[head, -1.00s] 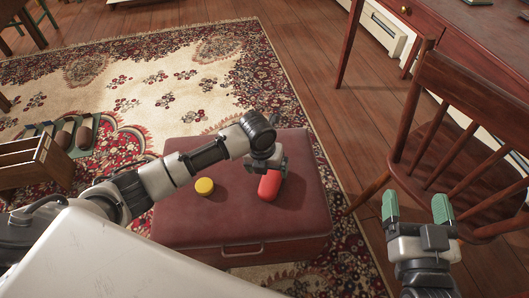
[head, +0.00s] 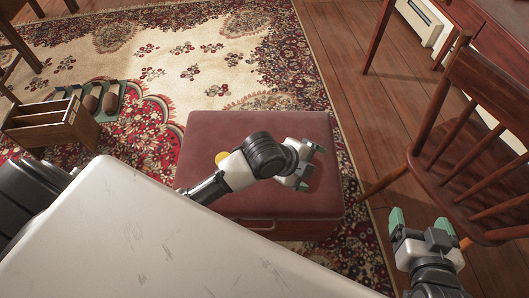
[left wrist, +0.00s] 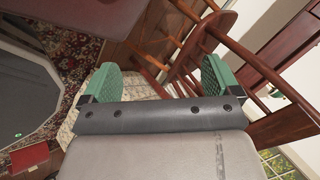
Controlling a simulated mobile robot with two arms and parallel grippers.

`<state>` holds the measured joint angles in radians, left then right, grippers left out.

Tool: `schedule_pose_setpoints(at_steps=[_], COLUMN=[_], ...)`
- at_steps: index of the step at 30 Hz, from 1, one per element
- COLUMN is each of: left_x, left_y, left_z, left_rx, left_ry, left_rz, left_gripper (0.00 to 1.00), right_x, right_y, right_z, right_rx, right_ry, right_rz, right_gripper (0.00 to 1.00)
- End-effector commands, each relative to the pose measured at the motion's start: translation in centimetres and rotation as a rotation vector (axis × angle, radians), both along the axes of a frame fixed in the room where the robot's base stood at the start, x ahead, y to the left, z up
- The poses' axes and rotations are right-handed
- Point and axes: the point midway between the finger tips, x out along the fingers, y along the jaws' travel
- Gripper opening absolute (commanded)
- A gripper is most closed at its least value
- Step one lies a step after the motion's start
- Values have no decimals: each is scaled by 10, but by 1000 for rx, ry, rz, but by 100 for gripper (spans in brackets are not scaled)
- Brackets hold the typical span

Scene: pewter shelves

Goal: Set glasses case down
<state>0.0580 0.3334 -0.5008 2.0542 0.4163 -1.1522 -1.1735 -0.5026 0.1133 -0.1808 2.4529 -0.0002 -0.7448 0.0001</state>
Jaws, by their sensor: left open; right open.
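The red ottoman (head: 225,130) stands on the rug, its top largely clear. The red rounded case seen earlier on its top does not show now; my left wrist and gripper cover that part of the top. My left gripper (head: 312,168) is over the right part of the ottoman in the head view. Its green-padded fingers are apart, and the left wrist view shows nothing between them (left wrist: 160,80). My right gripper (head: 420,220) is open and empty, in front of the wooden chair, away from the ottoman.
A yellow round thing (head: 222,157) sits on the ottoman, partly behind my left arm. A wooden chair (head: 465,170) stands at the right. A wooden divided box (head: 50,125) and a green tray with brown rolls (head: 108,100) lie on the rug (head: 195,65) at left.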

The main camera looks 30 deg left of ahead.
Motion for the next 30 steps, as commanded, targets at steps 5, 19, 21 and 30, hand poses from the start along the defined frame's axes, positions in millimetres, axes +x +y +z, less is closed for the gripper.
schedule_pose_setpoints(at_steps=[5, 19, 21, 30], left_x=[-32, -69, -68, -68], left_y=[23, 87, 86, 86], left_z=[35, 77, 77, 77], left_rx=[-486, -1008, -1006, -1004], left_ry=[60, 61, 62, 64], left_rz=[560, 1073, 1071, 1070], left_gripper=[92, 92, 92, 92], right_x=[0, 0, 0, 0], right_y=[0, 0, 0, 0], right_z=[0, 0, 0, 0], right_rx=[0, 1, 1, 0], right_ry=[-1, -1, -1, -1], right_rz=[0, 1, 1, 0], right_gripper=[83, 83, 83, 83])
